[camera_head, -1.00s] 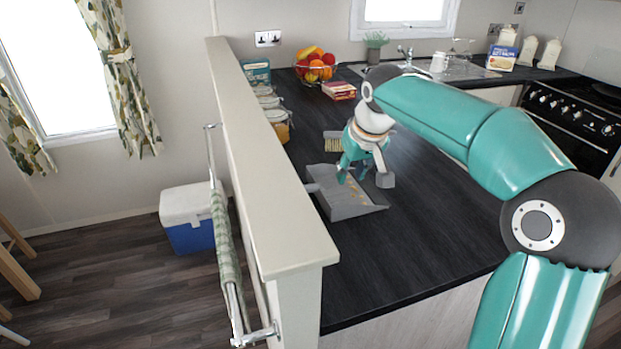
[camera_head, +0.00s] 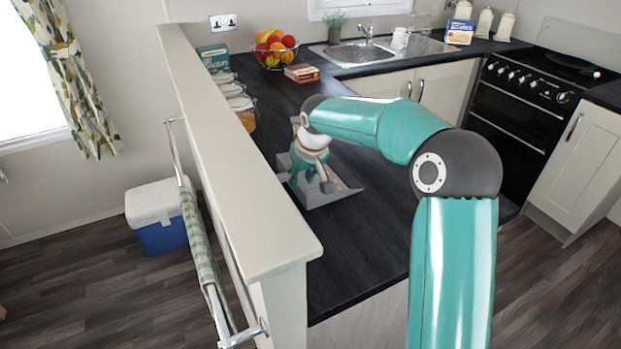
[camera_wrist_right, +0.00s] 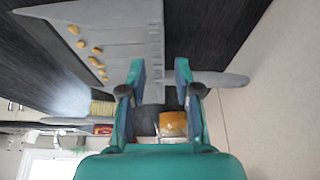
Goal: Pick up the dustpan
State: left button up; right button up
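The grey dustpan (camera_head: 338,193) lies on the dark worktop beside the low partition wall, partly hidden by my right gripper. In the right wrist view the dustpan (camera_wrist_right: 115,35) fills the top, with several yellowish crumbs (camera_wrist_right: 88,47) in it. Its handle (camera_wrist_right: 225,79) points right, towards the wall, and passes behind one finger. My right gripper (camera_head: 318,182) is low over the dustpan at its handle side. In the wrist view its fingers (camera_wrist_right: 160,78) are apart, with the dustpan's rear edge showing between them. Contact cannot be told. My left gripper is out of view.
The partition wall (camera_head: 235,160) rises close along the worktop's left side. Jars (camera_head: 240,103) stand beside it, with a fruit bowl (camera_head: 274,50) and a red box (camera_head: 302,73) behind. The worktop (camera_head: 365,240) in front is clear.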

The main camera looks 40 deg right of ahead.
aim_at(297, 195)
jog(key=shift+w+p+x, duration=0.15)
jog(key=shift+p+x, duration=0.2)
jog(key=shift+x, duration=1)
jog(key=shift+w+p+x, duration=0.2)
jog(key=shift+p+x, duration=0.1)
jog(key=shift+x, duration=1.05)
jog(key=shift+r, duration=0.2)
jog(key=shift+c, duration=0.3)
grip_shut()
